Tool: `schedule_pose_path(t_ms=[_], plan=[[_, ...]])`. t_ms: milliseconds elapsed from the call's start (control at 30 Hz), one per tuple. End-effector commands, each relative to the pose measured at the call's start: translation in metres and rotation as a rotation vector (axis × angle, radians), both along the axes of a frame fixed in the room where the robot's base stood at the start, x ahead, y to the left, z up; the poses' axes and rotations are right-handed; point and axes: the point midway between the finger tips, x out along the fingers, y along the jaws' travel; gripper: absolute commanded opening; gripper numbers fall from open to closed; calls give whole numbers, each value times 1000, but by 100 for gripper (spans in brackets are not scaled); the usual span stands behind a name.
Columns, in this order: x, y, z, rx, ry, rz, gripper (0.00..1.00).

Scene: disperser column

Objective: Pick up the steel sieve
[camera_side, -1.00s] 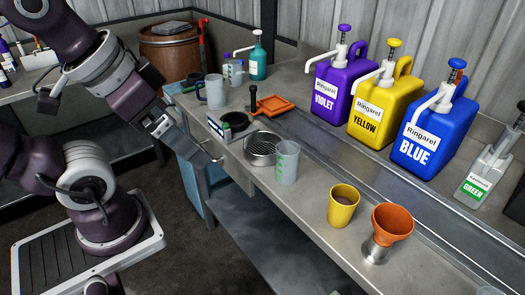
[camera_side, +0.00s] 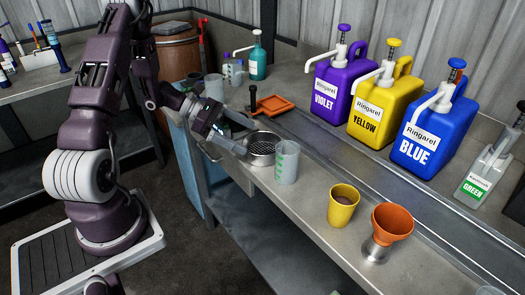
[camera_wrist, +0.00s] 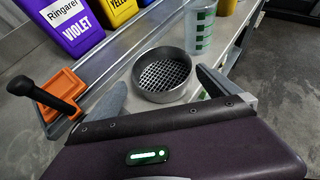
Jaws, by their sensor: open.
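The steel sieve (camera_side: 262,148) is a round, shallow metal ring with a mesh bottom, resting on the grey bench. It also shows in the wrist view (camera_wrist: 163,75), upright with its mesh facing up. My gripper (camera_side: 233,148) is at the sieve's left edge in the side view, partly covering it. In the wrist view my gripper (camera_wrist: 160,92) has its two grey fingers spread wide, one on each side of the sieve. The jaws are open and hold nothing. I cannot tell whether a finger touches the rim.
A clear measuring beaker (camera_side: 287,162) stands close to the sieve. An orange tray (camera_side: 272,105) with a black-handled tool lies behind it. A yellow cup (camera_side: 343,205) and an orange funnel (camera_side: 392,222) stand to the right. Violet (camera_side: 337,88), yellow (camera_side: 383,108) and blue jugs (camera_side: 432,130) line the back.

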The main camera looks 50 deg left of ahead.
Motion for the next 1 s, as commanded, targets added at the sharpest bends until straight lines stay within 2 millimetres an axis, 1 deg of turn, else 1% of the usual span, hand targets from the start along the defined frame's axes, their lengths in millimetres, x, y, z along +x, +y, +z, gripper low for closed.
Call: schedule_pose_path(t_ms=[100,200,300,500,767,800,1000], plan=[[14,-18,-6,-1,1,-7,100],[25,-30,-13,-2,0,-7,100],[31,-34,-18,1,1,-6,100],[31,-35,-18,1,0,-5,100],[31,-35,-18,2,0,-5,49],[31,-35,-18,2,0,-5,47],[31,-35,-17,1,-1,-5,46]])
